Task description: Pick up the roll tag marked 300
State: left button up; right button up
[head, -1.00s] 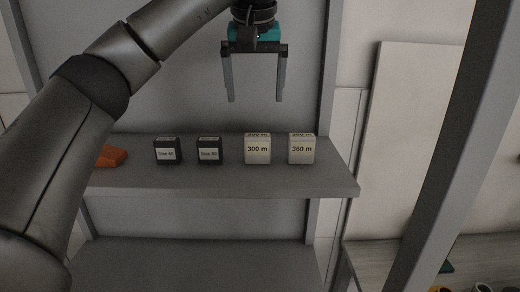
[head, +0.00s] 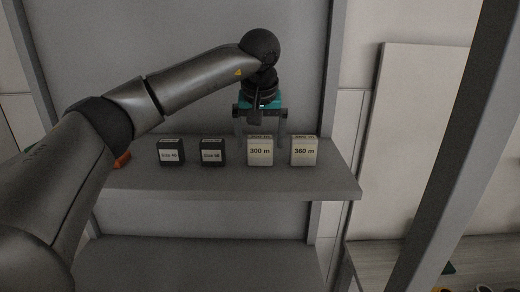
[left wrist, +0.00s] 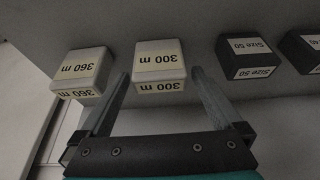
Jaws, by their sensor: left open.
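The roll tag marked 300 (head: 260,152) is a cream block with a "300 m" label, standing on the shelf. It also shows upside down in the left wrist view (left wrist: 159,66). My left gripper (head: 261,140) points down over it, open, with its fingers partly hidden behind the tags. In the left wrist view the two fingers (left wrist: 160,82) lie to either side of the 300 tag, with nothing held. The similar 360 m tag (head: 303,151) stands just to the right, close to one finger. My right gripper is not in view.
Two dark tags, one marked Size 40 (head: 171,152) and one Size 50 (head: 212,152), stand to the left on the same shelf (head: 230,184). An orange object (head: 122,160) is mostly hidden behind my left arm. The shelf front is clear.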

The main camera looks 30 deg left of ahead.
pick_arm(q)
jog(key=shift+c, duration=0.2)
jog(key=c, duration=1.2)
jog(key=shift+c, duration=0.2)
jog(key=shift+r, duration=0.2)
